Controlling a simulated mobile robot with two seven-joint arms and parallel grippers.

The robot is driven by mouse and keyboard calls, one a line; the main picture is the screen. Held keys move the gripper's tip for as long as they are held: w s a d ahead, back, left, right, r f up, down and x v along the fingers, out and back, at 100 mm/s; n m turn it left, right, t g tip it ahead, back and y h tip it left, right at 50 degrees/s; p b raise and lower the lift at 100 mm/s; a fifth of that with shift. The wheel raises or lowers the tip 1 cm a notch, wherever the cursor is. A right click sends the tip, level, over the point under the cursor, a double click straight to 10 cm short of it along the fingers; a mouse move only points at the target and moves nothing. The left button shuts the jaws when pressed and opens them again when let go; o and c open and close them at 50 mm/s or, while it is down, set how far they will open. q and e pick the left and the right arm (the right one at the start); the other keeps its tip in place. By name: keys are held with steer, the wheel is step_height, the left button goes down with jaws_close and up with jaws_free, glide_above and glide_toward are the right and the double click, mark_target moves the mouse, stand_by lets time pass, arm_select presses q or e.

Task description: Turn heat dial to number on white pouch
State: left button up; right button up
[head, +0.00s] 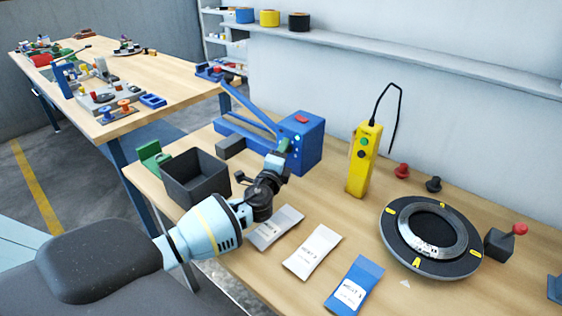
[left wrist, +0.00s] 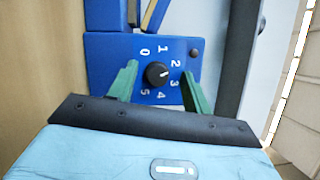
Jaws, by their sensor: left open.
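The heat dial (left wrist: 157,74) is a black knob on the blue face of the heat sealer (left wrist: 110,60), ringed by white numbers 0 to 5. A small light mark on the knob seems to point toward the 2. My left gripper (left wrist: 159,80) is open, with its green fingers on either side of the dial; contact cannot be told. In the head view my left gripper (head: 282,152) is at the sealer box (head: 308,150), and the dial is hidden. The white pouch (head: 312,252) lies on the table; its printed number is too small to read surely.
A grey pouch (head: 276,227) and a blue pouch (head: 353,287) flank the white one. A black bin (head: 196,180) stands left of my arm. A yellow control pendant (head: 364,160), a round coil fixture (head: 430,238) and a red-knobbed block (head: 500,243) stand right.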

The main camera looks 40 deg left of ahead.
arm_select(q)
steer(key=r, duration=0.3)
steer(key=shift+s+d+r+p, duration=0.15)
steer(key=shift+d+r+p, duration=0.05)
steer(key=shift+r+p, duration=0.2)
steer(key=s+d+r, duration=0.1)
steer(key=s+d, duration=0.7)
steer(key=s, duration=0.5)
steer(key=shift+s, duration=0.15)
arm_select(e)
steer(key=shift+w+d+r, duration=0.1)
steer(key=shift+w+r, duration=0.3)
steer(key=shift+r, duration=0.3)
arm_select(q)
steer(key=shift+s+f, duration=0.1)
